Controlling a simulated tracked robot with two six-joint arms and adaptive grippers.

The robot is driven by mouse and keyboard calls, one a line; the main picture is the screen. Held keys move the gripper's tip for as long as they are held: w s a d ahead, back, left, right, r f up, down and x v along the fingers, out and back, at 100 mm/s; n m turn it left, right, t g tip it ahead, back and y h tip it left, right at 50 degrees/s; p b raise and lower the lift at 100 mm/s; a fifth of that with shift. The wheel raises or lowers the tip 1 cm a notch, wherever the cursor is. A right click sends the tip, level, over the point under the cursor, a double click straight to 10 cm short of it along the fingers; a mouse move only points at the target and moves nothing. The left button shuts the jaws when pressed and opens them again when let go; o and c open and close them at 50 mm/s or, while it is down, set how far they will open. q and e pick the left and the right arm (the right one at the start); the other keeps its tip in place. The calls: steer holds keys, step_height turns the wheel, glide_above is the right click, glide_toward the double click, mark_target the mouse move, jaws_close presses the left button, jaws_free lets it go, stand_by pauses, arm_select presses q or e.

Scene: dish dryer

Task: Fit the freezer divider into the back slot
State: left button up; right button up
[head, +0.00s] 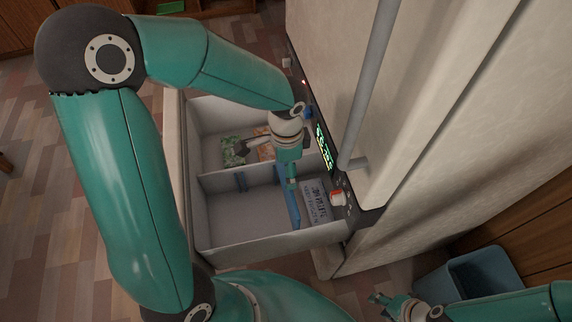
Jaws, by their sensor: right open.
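An open white freezer drawer (190,165) stands below the freezer door, with a pale cross wall (228,183) splitting it into two compartments. A blue strip-like piece (292,208) stands along the drawer's right side; I cannot tell if it is the divider. My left gripper (291,182) reaches down over the drawer, right above the blue piece. Whether its jaws hold that piece is hidden. My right gripper (381,304) is open and low at the bottom right, apart from the drawer.
Colourful food packs (234,151) lie in the far compartment; the near one has bare floor. A KEEP FROZEN label (317,200) is on the drawer's right side. The freezer door (440,100) with its long grey handle (368,90) rises at right. A blue bin (470,275) stands lower right.

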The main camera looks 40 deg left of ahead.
arm_select(q)
steer(key=shift+f, duration=0.2)
steer(key=shift+f+b, duration=0.3)
steer(key=shift+b, duration=0.15)
steer(key=shift+f+b, duration=4.8)
steer(key=shift+f, duration=0.7)
steer(key=o, duration=1.6)
steer(key=shift+r, duration=0.1)
step_height(320, 180, up, 12)
steer(key=shift+f, duration=0.1)
